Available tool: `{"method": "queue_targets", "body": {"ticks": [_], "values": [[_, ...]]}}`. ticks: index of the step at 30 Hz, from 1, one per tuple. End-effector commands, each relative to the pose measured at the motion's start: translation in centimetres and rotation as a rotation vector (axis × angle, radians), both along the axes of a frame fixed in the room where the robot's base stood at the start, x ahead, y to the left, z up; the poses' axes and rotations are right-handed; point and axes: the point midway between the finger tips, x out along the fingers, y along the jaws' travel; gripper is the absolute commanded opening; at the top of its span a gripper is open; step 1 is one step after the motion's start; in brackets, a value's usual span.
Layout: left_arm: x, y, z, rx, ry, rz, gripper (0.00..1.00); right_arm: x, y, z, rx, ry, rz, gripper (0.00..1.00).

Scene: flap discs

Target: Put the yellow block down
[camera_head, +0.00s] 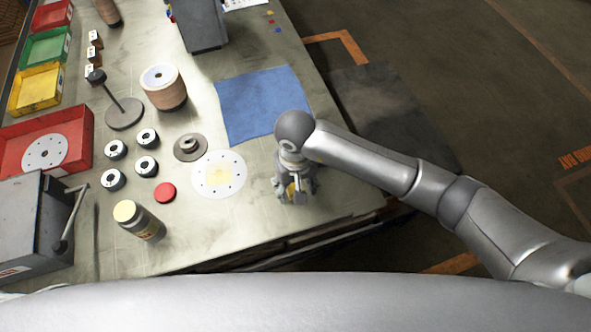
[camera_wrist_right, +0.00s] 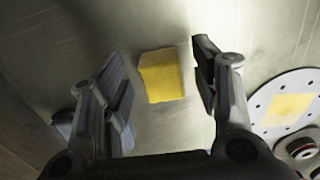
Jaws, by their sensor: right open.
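The yellow block (camera_wrist_right: 161,76) sits on the metal table between the two fingers of my right gripper (camera_wrist_right: 160,88). The fingers are spread, with a gap on each side of the block. In the head view the right gripper (camera_head: 296,188) points down at the table's near right part, and only a bit of yellow shows between its fingers. A white disc (camera_head: 208,187) with holes and a pale yellow square in its middle lies to the left of the gripper; it also shows at the right of the wrist view (camera_wrist_right: 261,122). My left gripper is not in view.
A blue mat (camera_head: 255,95) lies behind the gripper. A red cap (camera_head: 165,192), a bottle (camera_head: 146,226), a grey stepped hub (camera_head: 190,148) and several black-and-white rings (camera_head: 146,167) stand to the left. The table's right edge is close to the gripper.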

Motion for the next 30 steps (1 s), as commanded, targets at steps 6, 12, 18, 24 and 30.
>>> {"method": "queue_targets", "body": {"ticks": [6, 12, 18, 24, 30], "values": [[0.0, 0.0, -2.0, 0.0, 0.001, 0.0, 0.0, 0.3, 0.0, 3.8, 0.0, -0.01, 0.003, 0.56], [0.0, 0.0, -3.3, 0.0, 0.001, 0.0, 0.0, 0.3, 0.0, 7.5, 0.001, -0.009, 0.002, 0.56], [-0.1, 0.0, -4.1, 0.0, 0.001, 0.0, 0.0, 0.2, 0.0, 10.2, 0.0, -0.006, 0.001, 0.56], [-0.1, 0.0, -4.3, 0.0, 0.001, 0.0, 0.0, 0.2, 0.0, 11.3, -0.001, -0.004, 0.001, 0.56], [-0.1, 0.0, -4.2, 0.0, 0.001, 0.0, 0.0, 0.1, 0.0, 11.4, -0.001, -0.003, 0.001, 0.56]]}}
